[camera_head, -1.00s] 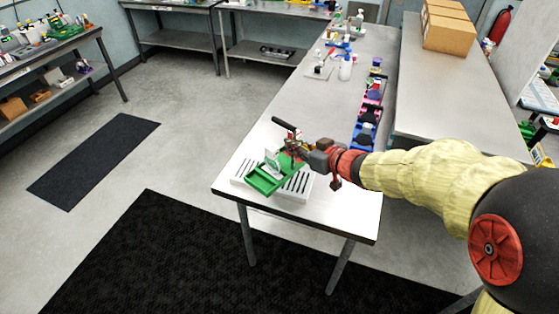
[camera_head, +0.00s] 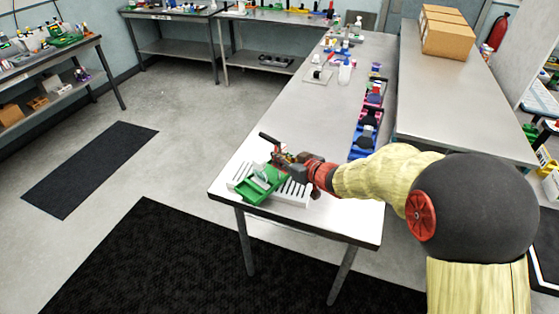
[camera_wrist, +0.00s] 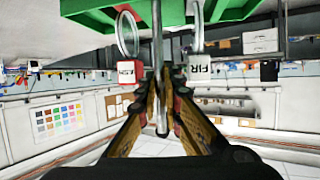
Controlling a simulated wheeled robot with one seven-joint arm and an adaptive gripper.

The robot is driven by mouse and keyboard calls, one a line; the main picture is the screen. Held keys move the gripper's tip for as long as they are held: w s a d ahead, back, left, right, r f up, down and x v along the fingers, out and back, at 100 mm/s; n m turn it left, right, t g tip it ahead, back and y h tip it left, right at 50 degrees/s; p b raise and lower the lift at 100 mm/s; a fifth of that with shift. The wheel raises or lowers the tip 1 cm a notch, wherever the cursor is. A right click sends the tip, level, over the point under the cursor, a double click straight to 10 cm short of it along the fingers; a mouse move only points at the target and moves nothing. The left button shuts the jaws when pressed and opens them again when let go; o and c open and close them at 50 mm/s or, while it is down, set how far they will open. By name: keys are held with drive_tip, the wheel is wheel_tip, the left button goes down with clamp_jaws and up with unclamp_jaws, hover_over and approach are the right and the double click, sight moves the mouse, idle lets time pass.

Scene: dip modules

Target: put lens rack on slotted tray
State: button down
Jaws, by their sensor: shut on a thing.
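The lens rack (camera_head: 257,194) is a green holder with a pale upright piece on it. My gripper (camera_head: 279,162) is at its far right side and shut on it. In the wrist view the green rack (camera_wrist: 95,12) spans the top, and my gripper (camera_wrist: 160,88) closes on a thin grey upright below it. Clear rings and small labelled tags show beside the fingers. The slotted tray (camera_head: 297,200) is white with dark slots and lies on the near end of the table. The rack covers its left part; I cannot tell whether they touch.
The long grey table (camera_head: 310,115) has a row of blue and pink holders (camera_head: 366,130) along its right edge. A white bottle (camera_head: 345,72) and small items stand farther back. Cardboard boxes (camera_head: 447,35) sit on the bench at right.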

drive_tip(key=shift+r, duration=0.2)
drive_tip(key=c, duration=2.4)
unclamp_jaws()
drive_tip(key=shift+f, duration=0.25)
drive_tip(key=o, duration=0.4)
drive_tip(key=shift+o, duration=0.2)
drive_tip(key=p+v, duration=0.3)
drive_tip(key=v, duration=0.9)
drive_tip(key=shift+d, duration=0.15)
